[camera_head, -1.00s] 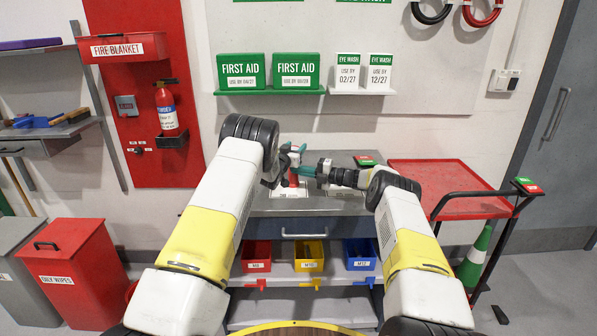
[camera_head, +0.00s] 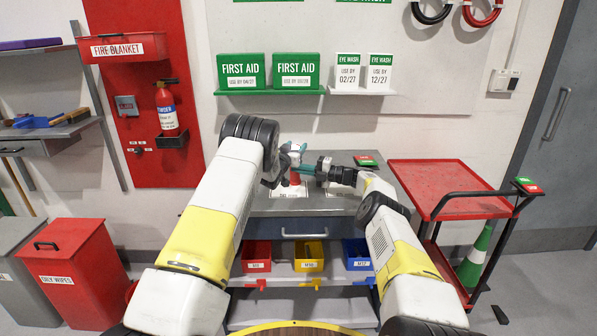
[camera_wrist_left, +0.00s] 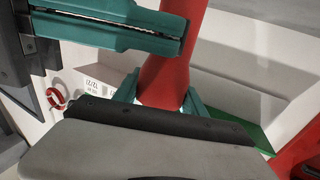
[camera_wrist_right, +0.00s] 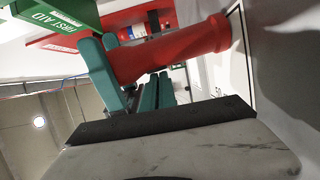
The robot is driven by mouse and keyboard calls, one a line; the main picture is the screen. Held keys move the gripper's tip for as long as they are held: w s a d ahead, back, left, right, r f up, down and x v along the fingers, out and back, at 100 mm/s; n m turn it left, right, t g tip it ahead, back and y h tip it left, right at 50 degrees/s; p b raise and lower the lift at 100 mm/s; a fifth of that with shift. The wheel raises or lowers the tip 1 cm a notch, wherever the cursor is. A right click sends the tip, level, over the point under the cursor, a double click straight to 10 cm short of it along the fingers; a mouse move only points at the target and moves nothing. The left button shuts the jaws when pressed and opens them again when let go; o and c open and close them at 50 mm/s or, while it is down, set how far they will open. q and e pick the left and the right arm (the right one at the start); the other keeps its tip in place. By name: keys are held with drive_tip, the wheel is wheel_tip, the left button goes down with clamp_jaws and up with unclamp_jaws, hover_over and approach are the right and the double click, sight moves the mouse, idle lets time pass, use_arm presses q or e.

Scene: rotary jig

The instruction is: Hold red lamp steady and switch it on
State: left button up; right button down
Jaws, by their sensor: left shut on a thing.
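The red lamp (camera_head: 295,178) is upright over the grey workbench (camera_head: 263,205), partly hidden by the grippers in the head view. My left gripper (camera_head: 294,158) is shut around its body; in the left wrist view its teal fingers (camera_wrist_left: 160,97) sit on both sides of the red lamp body (camera_wrist_left: 168,65). My right gripper (camera_head: 307,169) is close beside the lamp, coming from the right. Its teal fingers (camera_wrist_right: 156,93) are together in the right wrist view, near the lamp's red body (camera_wrist_right: 170,52). I cannot tell whether they touch it. The switch is not clearly visible.
A white label sheet (camera_head: 287,192) lies on the bench by the lamp. Red, yellow and blue bins (camera_head: 309,257) stand below. A red trolley (camera_head: 440,190) is to the right. A shelf with green first aid boxes (camera_head: 241,71) is on the wall behind.

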use_arm(q)
drive_tip(key=shift+a+f, duration=0.15)
drive_tip(key=shift+f, duration=0.05)
use_arm(e)
drive_tip(key=shift+w+d, duration=0.1)
drive_tip(key=shift+d, duration=0.15)
drive_tip(key=shift+d+r, duration=0.1)
drive_tip(key=shift+d, duration=0.4)
use_arm(q)
drive_tip(key=shift+f, duration=0.15)
use_arm(e)
drive_tip(key=shift+s+v, duration=0.15)
drive_tip(key=shift+v, duration=1.5)
drive_tip(key=shift+s+v, duration=0.15)
drive_tip(key=shift+v, duration=1.5)
drive_tip(key=shift+a, duration=0.1)
use_arm(q)
drive_tip(key=o, duration=1.3)
drive_tip(key=shift+o, duration=1.3)
drive_tip(key=shift+r, duration=0.2)
drive_tip(key=shift+s, duration=0.1)
